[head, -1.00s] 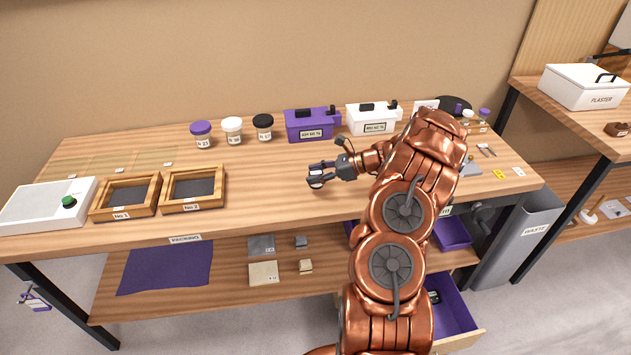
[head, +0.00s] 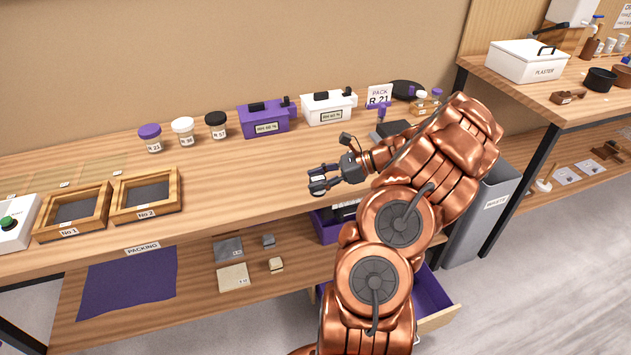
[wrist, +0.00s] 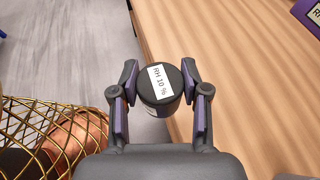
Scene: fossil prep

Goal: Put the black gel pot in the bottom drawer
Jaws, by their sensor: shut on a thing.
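My gripper (wrist: 160,85) is shut on the black gel pot (wrist: 155,96), a round dark pot with a white "RH 10 %" label on top. In the head view my gripper (head: 320,180) is near the bench's front edge, where the pot is hard to make out. In the wrist view the pot overlaps the bench edge, with floor to its left. The bottom drawer (head: 434,292) stands open low under the bench, purple inside, partly hidden by my arm. A higher purple drawer (head: 326,228) also shows, partly hidden.
Three lidded jars (head: 183,130), a purple box (head: 267,118) and a white box (head: 328,107) stand at the bench's back. Two wooden trays (head: 146,196) are at left. A grey waste bin (head: 483,215) stands right of my arm. Gold wire mesh (wrist: 40,130) shows in the wrist view.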

